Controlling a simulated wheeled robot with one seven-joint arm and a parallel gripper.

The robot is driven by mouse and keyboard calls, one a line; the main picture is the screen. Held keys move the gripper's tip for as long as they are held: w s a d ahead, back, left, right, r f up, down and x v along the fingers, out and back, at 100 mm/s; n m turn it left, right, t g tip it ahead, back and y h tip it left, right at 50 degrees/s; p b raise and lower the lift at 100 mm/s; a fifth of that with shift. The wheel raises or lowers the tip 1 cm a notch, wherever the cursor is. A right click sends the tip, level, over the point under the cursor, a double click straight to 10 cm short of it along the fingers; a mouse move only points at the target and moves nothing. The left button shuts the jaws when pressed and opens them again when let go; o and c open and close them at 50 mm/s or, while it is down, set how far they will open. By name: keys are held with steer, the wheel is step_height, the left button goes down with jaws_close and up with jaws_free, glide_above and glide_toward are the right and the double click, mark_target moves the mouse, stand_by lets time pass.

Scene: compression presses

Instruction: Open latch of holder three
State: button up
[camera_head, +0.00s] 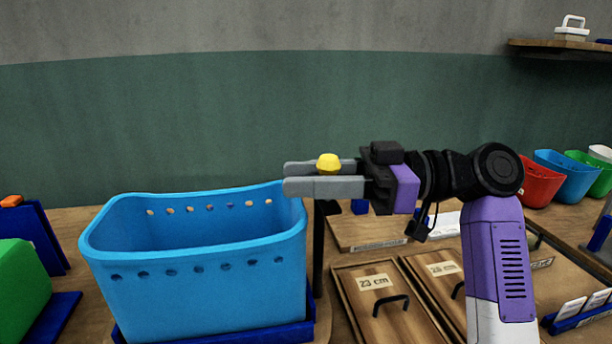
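My gripper (300,178) is level above the bench, just right of the blue bin's upper rim, with its grey fingers pointing left. A yellow knob-like piece (328,161) shows between the fingers. It covers part of the far finger, and the near finger hides its lower part. I cannot tell whether the fingers touch it. A dark upright post (319,250) stands below the gripper; whether it joins the yellow piece is hidden. No label marks holder three. The large blue bin (200,285) sits in a dark blue holder (270,336).
Wooden boards marked 23 cm (375,283) with black handles lie below my arm. A green bin (18,290) is at left. Red (538,183), blue (565,178) and green bins (598,176) stand at far right. A shelf (560,47) hangs at upper right.

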steer(key=d, duration=0.7)
steer(key=shift+w+d, duration=0.35)
steer(key=shift+w, duration=0.05)
steer(key=shift+r, duration=0.1)
